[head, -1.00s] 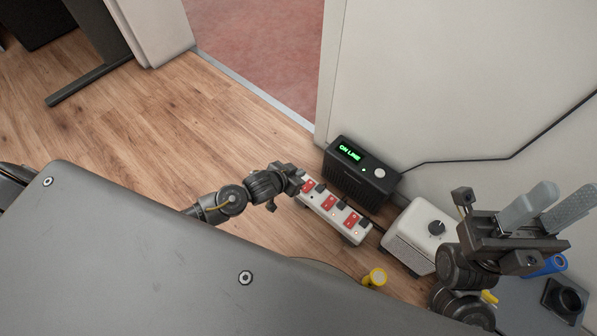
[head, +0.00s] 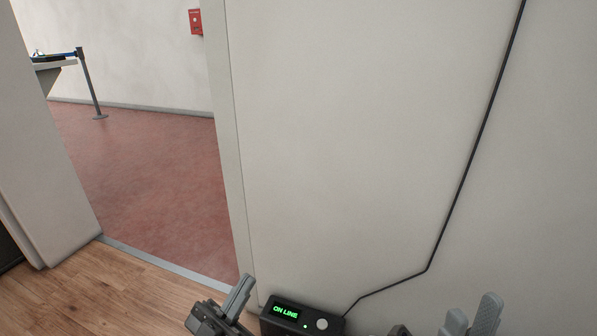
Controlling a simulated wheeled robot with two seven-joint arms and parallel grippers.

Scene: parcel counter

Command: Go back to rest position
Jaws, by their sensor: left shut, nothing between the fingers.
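My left gripper (head: 238,295) is at the bottom of the head view, just left of a black box. Its grey fingers point up and are together, with nothing seen between them. My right gripper (head: 474,316) is at the bottom right edge. Its two grey fingers point up with a gap between them and nothing in it. The lower parts of both grippers and most of both arms are cut off by the frame.
The black box (head: 304,318) with a green "ON LINE" display stands by the wall. Its black cable (head: 428,262) runs up the pale wall (head: 350,130). A doorway at left opens onto a red floor (head: 145,185) with a barrier post (head: 91,85).

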